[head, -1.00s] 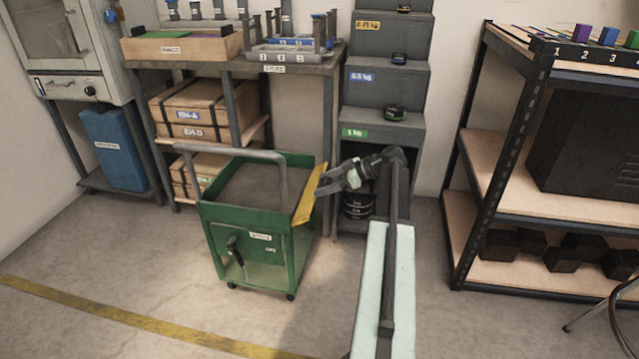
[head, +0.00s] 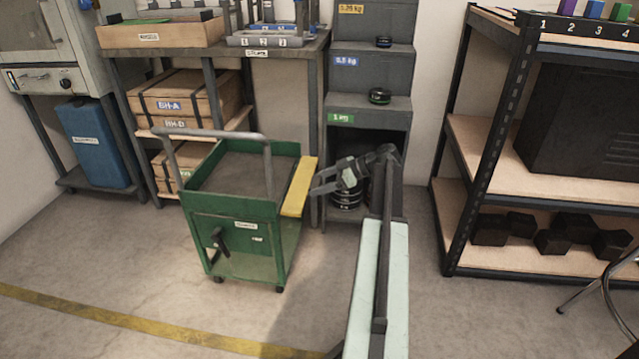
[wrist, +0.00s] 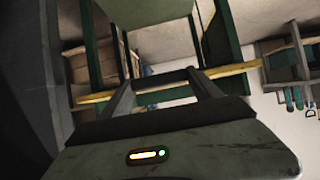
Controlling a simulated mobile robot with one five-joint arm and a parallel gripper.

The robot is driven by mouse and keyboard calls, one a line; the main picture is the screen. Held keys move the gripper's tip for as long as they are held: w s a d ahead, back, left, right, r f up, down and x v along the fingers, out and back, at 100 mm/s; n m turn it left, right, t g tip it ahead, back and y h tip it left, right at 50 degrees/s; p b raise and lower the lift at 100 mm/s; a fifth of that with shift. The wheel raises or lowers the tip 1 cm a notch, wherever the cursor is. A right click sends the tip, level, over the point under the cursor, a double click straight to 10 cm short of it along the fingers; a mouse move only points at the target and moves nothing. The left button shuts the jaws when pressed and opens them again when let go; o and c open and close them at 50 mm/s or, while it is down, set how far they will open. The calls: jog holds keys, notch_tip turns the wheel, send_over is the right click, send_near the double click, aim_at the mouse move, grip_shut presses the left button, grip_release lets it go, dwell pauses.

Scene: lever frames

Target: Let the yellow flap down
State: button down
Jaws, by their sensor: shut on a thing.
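The green cart (head: 195,205) stands on the floor left of my arm. The yellow flap (head: 299,188) is along the top of the cart's right side, tilted outward and close to level. My gripper (head: 317,184) is at the flap's outer edge, coming from the right, and is shut on it. In the wrist view the flap (wrist: 237,69) shows as a thin yellow strip running across at the fingers (wrist: 165,82). The exact contact of the fingertips is hard to see there.
A grey stepped cabinet (head: 372,75) with dark weights in its open bottom bay stands just behind my gripper. A shelf rack (head: 480,160) is at the right. A workbench (head: 215,60) is behind the cart. The floor (head: 130,270) in front is clear.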

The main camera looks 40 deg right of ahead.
jog(key=shift+w+a+f, duration=0.1)
jog(key=shift+w+f, duration=0.05)
jog(key=shift+c, duration=0.6)
grip_release()
jog(key=p+v, duration=0.4)
jog(key=v, duration=0.4)
jog(key=shift+f, duration=0.1)
